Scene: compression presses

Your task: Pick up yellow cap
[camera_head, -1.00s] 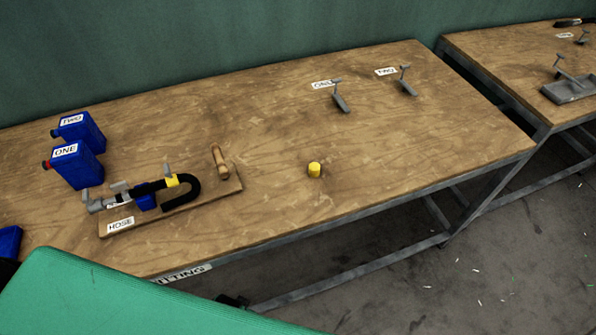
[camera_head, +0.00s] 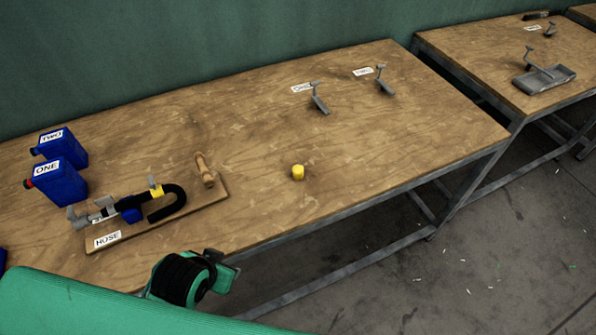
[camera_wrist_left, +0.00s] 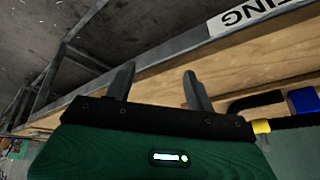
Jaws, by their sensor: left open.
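The yellow cap (camera_head: 298,172) is a small cylinder standing on the wooden table, right of the hose board in the head view. My left arm's wrist shows at the bottom of the head view, by the table's front edge, with its fingers out of clear sight there. In the left wrist view my left gripper (camera_wrist_left: 158,84) has two grey fingers spread apart with nothing between them. It is near the table's front edge, apart from the cap. The cap does not show in the left wrist view. My right gripper is not in view.
The hose board (camera_head: 165,215) with a black hose and wooden handle lies left of the cap. Two blue canisters (camera_head: 60,182) stand further left. Grey clamps (camera_head: 319,98) stand behind the cap. The table around the cap is clear. A second table (camera_head: 480,70) stands right.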

